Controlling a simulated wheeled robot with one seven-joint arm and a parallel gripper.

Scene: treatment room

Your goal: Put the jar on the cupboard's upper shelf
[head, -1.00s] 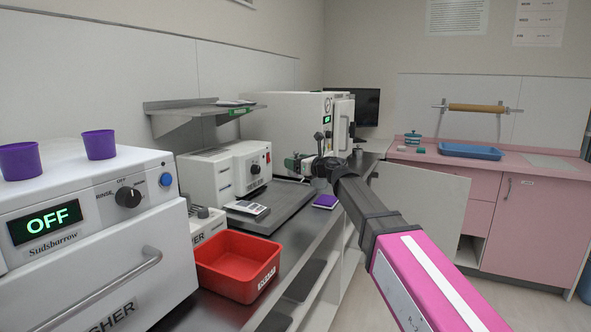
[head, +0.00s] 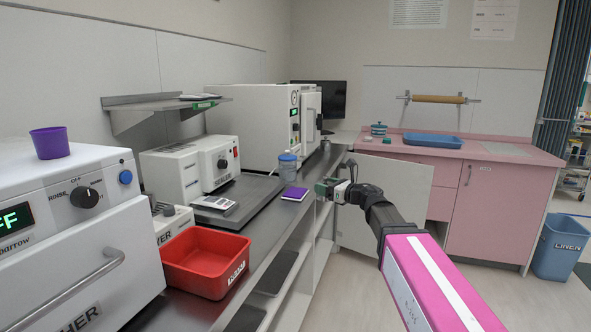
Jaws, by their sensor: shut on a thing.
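A jar with a blue lid (head: 287,168) stands upright on the dark counter (head: 262,222), just behind a purple booklet. My gripper (head: 323,188) is to the right of the jar and apart from it, over the counter's front edge. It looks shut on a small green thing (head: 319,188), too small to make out. The cupboard under the counter is open-fronted, with shelves (head: 283,262) partly in view. A pale door panel (head: 405,190) stands open behind my arm. A teal lidded pot (head: 379,129) sits on the pink counter.
White machines line the wall. A blue tray (head: 432,140) rests on the pink counter. The floor at right is clear up to a blue bin (head: 560,247).

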